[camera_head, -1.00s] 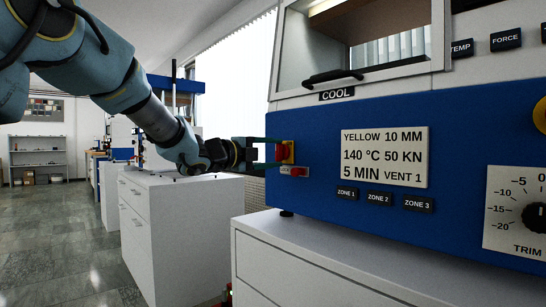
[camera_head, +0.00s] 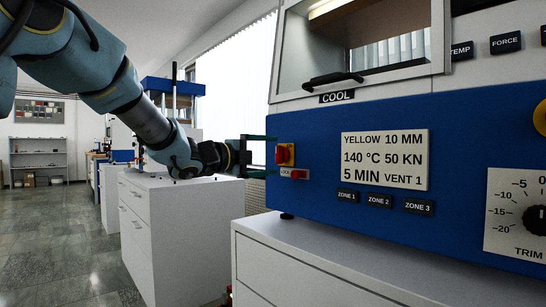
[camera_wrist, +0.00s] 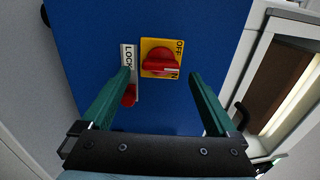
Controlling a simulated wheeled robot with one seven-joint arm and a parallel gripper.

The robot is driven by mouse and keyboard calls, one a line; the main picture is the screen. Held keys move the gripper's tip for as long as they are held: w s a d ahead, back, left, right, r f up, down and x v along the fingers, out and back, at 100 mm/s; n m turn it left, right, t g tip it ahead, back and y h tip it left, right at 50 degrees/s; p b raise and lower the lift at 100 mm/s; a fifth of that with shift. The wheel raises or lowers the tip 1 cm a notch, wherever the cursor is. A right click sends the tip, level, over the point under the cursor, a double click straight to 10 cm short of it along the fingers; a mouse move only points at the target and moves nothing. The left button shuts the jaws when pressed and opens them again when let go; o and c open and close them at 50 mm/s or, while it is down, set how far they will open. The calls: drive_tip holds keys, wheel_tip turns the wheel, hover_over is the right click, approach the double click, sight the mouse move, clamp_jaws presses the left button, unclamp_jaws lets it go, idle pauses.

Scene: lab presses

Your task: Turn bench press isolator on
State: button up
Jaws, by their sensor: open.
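The bench press isolator (camera_head: 284,154) is a red rotary knob on a yellow plate, at the left end of the press's blue front panel. In the wrist view the red knob (camera_wrist: 158,65) lies crosswise. Its white mark points right, beside a partly covered label ending in N; OFF is printed above that. A LOCK plate (camera_wrist: 129,60) with a red piece (camera_wrist: 130,95) sits beside the isolator. My gripper (camera_head: 268,153) is open and empty, just left of the panel; its fingers (camera_wrist: 161,74) flank the knob in the picture and appear clear of it.
The press (camera_head: 310,190) stands on a white cabinet (camera_head: 300,255). A bright strip (camera_head: 328,8) shows inside its upper chamber, above the COOL label (camera_head: 338,96). Another white cabinet (camera_head: 165,235) stands left, below my arm. Open floor (camera_head: 60,240) lies at far left.

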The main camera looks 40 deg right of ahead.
drive_tip(key=a, duration=0.9)
drive_tip(key=shift+w, duration=0.25)
drive_tip(key=shift+w, duration=0.1)
